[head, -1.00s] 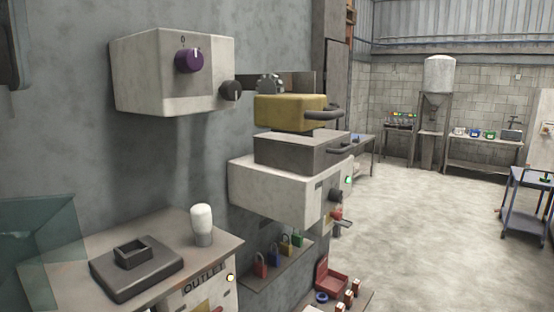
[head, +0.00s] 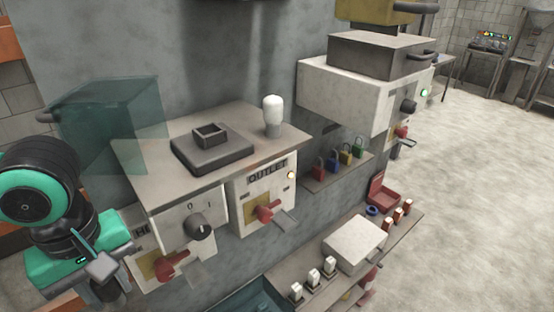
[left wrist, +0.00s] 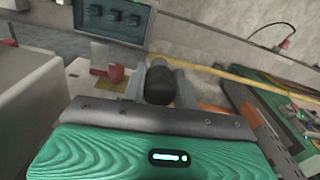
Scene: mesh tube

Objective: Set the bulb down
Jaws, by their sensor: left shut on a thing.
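A white bulb (head: 272,108) stands upright in a grey base near the right back corner of the bench top. My left gripper (head: 103,272) is low at the left of the head view, in front of the bench and well apart from that bulb. In the left wrist view my left gripper (left wrist: 160,84) is shut on a dark, rounded cylindrical thing (left wrist: 160,80). I cannot tell what this thing is. In the head view it is not clear. My right gripper is not in view.
The bench top (head: 140,150) carries a dark square socket block (head: 212,152). A translucent teal box (head: 110,125) is at its left. Below are a dark knob (head: 200,227) and red handles. Several padlocks (head: 345,154) hang on the right. Bench top between block and bulb is clear.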

